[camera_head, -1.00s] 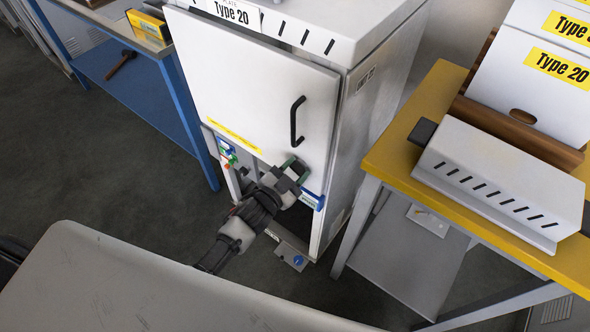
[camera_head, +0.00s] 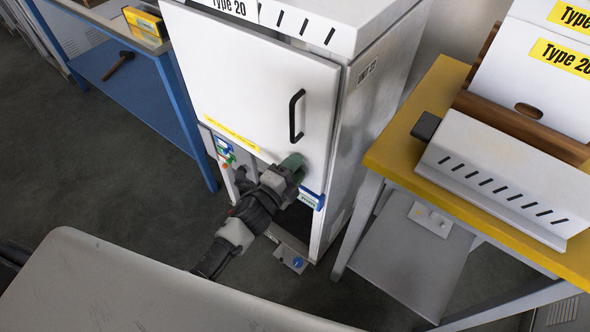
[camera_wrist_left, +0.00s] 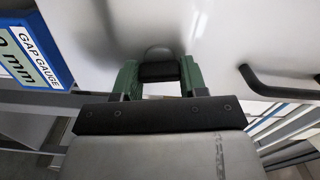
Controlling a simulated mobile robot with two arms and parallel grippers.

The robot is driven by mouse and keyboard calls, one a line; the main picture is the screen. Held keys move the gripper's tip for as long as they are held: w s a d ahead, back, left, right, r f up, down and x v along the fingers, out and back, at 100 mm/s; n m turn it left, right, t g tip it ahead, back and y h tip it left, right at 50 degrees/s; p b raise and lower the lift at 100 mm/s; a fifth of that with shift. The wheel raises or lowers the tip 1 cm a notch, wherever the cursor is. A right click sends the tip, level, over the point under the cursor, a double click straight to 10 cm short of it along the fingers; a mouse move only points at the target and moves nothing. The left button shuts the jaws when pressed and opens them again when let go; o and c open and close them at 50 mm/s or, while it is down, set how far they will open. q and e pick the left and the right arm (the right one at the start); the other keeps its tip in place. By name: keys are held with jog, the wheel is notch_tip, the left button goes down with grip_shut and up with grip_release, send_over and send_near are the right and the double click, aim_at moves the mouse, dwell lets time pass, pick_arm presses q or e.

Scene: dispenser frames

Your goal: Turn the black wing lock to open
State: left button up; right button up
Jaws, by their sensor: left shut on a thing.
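The black wing lock (camera_wrist_left: 160,71) sits on a round metal base on the white cabinet door (camera_head: 250,85). In the left wrist view it lies between the two green fingers of my left gripper (camera_wrist_left: 158,76). In the head view my left gripper (camera_head: 294,163) is at the lower right of the door, below the black bar handle (camera_head: 297,115), and hides the lock. My left gripper is shut on the lock. The door looks closed. My right gripper is not in view.
A blue-edged gap gauge label (camera_wrist_left: 30,45) is close beside my left gripper. A yellow-topped bench (camera_head: 395,150) with a slotted white cover (camera_head: 500,180) stands to the right. A blue bench (camera_head: 135,95) is at the left. Dark floor (camera_head: 110,175) lies open between.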

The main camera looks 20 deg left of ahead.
pick_arm(q)
jog(key=shift+f+m+b, duration=0.1)
jog(key=shift+m+b, duration=0.25)
jog(key=shift+m, duration=0.65)
jog(key=o, duration=0.9)
jog(key=shift+b+v, duration=0.6)
jog(key=shift+v, duration=4.8)
